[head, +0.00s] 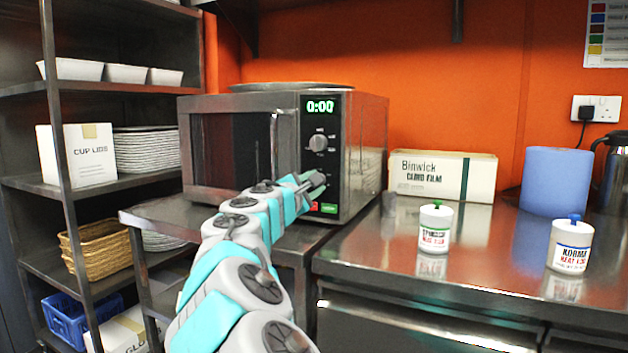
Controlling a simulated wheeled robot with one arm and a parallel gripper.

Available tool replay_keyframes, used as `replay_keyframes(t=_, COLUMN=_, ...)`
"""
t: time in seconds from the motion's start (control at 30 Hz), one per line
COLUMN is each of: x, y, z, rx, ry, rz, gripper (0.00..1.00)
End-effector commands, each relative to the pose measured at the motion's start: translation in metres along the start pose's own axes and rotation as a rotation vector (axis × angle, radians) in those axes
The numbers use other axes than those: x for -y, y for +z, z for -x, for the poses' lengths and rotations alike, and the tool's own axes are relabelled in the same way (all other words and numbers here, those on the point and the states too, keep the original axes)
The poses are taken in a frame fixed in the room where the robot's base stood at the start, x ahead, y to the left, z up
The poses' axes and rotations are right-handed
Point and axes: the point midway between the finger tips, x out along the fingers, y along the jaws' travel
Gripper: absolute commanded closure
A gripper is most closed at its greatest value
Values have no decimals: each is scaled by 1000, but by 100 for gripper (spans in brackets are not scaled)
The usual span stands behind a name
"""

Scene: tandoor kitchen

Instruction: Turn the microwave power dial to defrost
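The microwave (240,104) stands on a steel counter at the middle left, with its door closed and a green display reading 0:00. The power dial (319,142) is a round grey knob on the control panel, below the display. Small markings surround it, too small to read. My gripper (318,182) is in front of the panel, below the dial and apart from it in the picture. Its fingers are small in view and seen from behind, so whether they are open or shut is unclear. A red and a green button show beneath it.
A cling film box (442,175), a green-lidded tub (435,226), a blue-lidded tub (571,245) and a blue roll (556,181) stand on the right counter (480,270). Shelving with plates (147,150) and a cup lids box (76,156) is at left. A flat round pan lies atop the microwave.

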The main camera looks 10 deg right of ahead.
Motion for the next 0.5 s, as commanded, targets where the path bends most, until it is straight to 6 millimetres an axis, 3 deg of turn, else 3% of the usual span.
replay_keyframes(t=0.5, x=1, y=-1, z=0, rx=-11, ry=1, rz=185, gripper=100)
